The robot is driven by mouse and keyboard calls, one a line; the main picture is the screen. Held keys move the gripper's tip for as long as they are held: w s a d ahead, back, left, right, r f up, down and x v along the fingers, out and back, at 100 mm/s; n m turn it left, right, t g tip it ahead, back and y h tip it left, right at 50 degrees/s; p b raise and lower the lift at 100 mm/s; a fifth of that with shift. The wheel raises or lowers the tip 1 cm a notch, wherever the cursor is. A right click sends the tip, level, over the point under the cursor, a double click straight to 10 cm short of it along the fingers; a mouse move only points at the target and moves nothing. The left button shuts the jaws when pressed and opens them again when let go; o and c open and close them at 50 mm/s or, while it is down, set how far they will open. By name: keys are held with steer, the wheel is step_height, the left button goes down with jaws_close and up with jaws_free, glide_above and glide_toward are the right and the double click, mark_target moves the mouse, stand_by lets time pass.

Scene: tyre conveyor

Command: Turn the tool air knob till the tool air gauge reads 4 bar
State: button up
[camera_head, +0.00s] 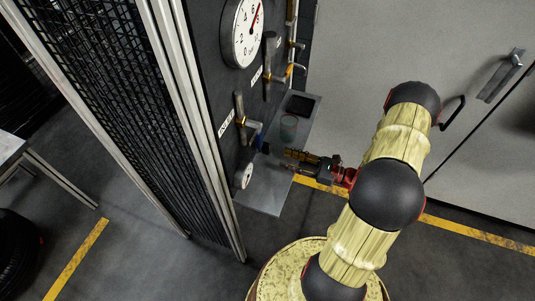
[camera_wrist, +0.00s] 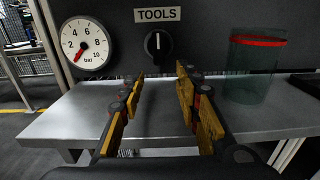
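The tool air knob (camera_wrist: 158,45) is a black round knob on the dark panel under a "TOOLS" label (camera_wrist: 157,14). Its white mark points up. The tool air gauge (camera_wrist: 86,43) is a white dial left of the knob, marked in bar. Its red needle points to the lower left, near the bottom of the scale, below 2. The small gauge also shows edge-on in the head view (camera_head: 246,176). My gripper (camera_wrist: 160,76) is open and empty, its yellow-padded fingers spread below and in front of the knob, apart from it. In the head view my gripper (camera_head: 291,160) faces the panel.
A grey shelf (camera_wrist: 60,122) runs under the knob. A clear cup with a red band (camera_wrist: 256,70) stands on it at the right, beside a black tray (camera_head: 300,104). A larger gauge (camera_head: 242,32) and valve levers (camera_head: 268,65) sit higher on the panel. A mesh fence (camera_head: 130,90) stands left.

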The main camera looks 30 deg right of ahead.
mark_target(266, 148)
steer(key=b+x, duration=0.1)
steer(key=x, duration=0.6)
steer(key=shift+w+a, duration=0.2)
steer(key=c, duration=0.7)
jaws_close()
